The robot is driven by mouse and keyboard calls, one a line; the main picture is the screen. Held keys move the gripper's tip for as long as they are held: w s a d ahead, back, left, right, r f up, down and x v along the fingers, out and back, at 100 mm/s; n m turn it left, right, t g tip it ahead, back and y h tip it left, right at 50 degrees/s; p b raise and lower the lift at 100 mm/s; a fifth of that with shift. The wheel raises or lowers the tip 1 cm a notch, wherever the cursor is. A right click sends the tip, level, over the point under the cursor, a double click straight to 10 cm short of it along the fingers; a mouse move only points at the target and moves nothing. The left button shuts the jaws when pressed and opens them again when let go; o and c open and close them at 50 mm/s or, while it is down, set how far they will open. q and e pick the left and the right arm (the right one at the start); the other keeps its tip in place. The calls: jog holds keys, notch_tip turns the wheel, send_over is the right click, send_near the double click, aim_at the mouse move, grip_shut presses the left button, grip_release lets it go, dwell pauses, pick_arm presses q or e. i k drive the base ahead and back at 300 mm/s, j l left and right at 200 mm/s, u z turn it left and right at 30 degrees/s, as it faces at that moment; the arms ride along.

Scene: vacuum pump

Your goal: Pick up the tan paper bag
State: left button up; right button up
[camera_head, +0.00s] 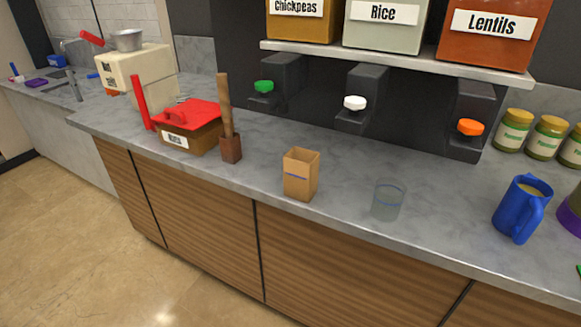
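The tan paper bag (300,176) stands upright on the grey countertop (257,193), near its front edge. Its top is open and a thin blue line crosses its front. Nothing touches it. Neither of my grippers is in the head view.
A clear glass (387,201) stands right of the bag, and a blue jug (519,208) farther right. A brown holder with a wooden handle (230,147) and a red-lidded box (191,128) stand left. Dispensers, including one with a white knob (355,103), hang behind under the shelf (400,61).

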aim_at(300, 165)
jog(key=i+j, duration=0.15)
jog(key=j, duration=0.2)
jog(key=i+j+z, duration=0.15)
jog(key=j, duration=0.15)
jog(key=i+j, duration=0.1)
jog(key=j, duration=0.25)
jog(key=i+j+z, duration=0.1)
jog(key=j, duration=0.25)
jog(key=i+j, duration=0.15)
jog(key=j, duration=0.2)
jog(key=i+z, duration=0.05)
